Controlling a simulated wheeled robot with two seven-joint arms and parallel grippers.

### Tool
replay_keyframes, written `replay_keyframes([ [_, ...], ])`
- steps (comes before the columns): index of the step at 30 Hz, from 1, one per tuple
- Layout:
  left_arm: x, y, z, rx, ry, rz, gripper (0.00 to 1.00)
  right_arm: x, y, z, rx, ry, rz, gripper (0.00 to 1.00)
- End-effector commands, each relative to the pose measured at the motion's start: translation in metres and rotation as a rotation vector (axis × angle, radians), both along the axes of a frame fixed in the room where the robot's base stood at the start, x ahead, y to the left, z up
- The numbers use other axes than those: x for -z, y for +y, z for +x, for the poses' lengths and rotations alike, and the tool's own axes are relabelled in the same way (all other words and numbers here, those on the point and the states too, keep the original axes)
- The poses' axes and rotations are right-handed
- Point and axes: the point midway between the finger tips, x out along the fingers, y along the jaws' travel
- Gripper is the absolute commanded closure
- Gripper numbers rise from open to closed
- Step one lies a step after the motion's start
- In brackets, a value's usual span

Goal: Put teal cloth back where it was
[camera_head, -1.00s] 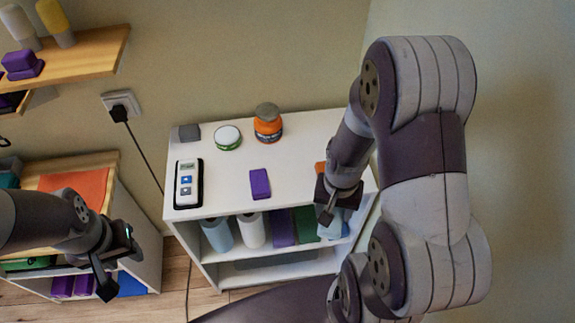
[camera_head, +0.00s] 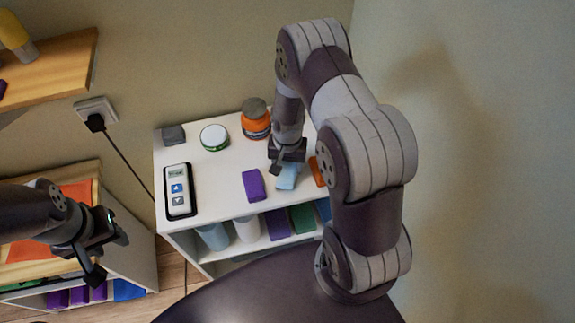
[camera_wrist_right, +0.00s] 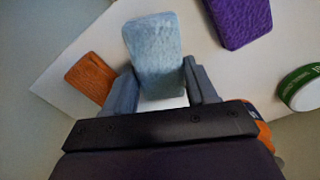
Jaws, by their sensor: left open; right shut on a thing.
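A pale blue-teal folded cloth (camera_head: 288,177) is at the front right of the white shelf unit's top (camera_head: 222,177), between a purple block-like cloth (camera_head: 254,186) and an orange one (camera_head: 318,171). My right gripper (camera_head: 281,168) is shut on the pale teal cloth from behind. In the right wrist view the cloth (camera_wrist_right: 153,48) sticks out between the two fingers, with the orange item (camera_wrist_right: 91,78) to its left and the purple one (camera_wrist_right: 238,18) to its right. I cannot tell whether it touches the top. My left gripper (camera_head: 108,257) is open and empty at the left.
A remote-like device (camera_head: 179,191), a green-rimmed round tin (camera_head: 214,137), a grey block (camera_head: 174,134) and an orange jar (camera_head: 256,121) stand on the top. Rolls and folded cloths fill the compartment below. A wooden shelf unit (camera_head: 130,262) is at left; a cable hangs between the units.

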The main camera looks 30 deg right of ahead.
Motion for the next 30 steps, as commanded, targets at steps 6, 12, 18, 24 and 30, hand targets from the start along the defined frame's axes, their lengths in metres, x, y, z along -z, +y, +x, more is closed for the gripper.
replay_keyframes([
  [6, -0.007, 0.000, 0.000, 0.000, 0.000, 0.000, 0.57, 0.022, 0.000, 0.000, 0.000, -0.001, -0.001, 0.72],
  [12, -0.005, 0.000, 0.000, 0.000, 0.000, 0.000, 0.57, 0.023, 0.000, -0.001, 0.000, 0.000, 0.000, 0.72],
  [18, -0.004, 0.000, 0.000, 0.000, 0.000, 0.000, 0.57, 0.025, 0.000, -0.001, 0.000, 0.000, 0.000, 0.18],
  [24, -0.004, 0.000, 0.000, 0.000, 0.000, 0.000, 0.57, 0.025, 0.000, -0.001, 0.000, 0.000, 0.000, 0.18],
  [30, -0.004, 0.000, 0.000, 0.000, -0.001, 0.000, 0.57, 0.014, 0.000, 0.000, 0.000, -0.002, 0.000, 0.18],
])
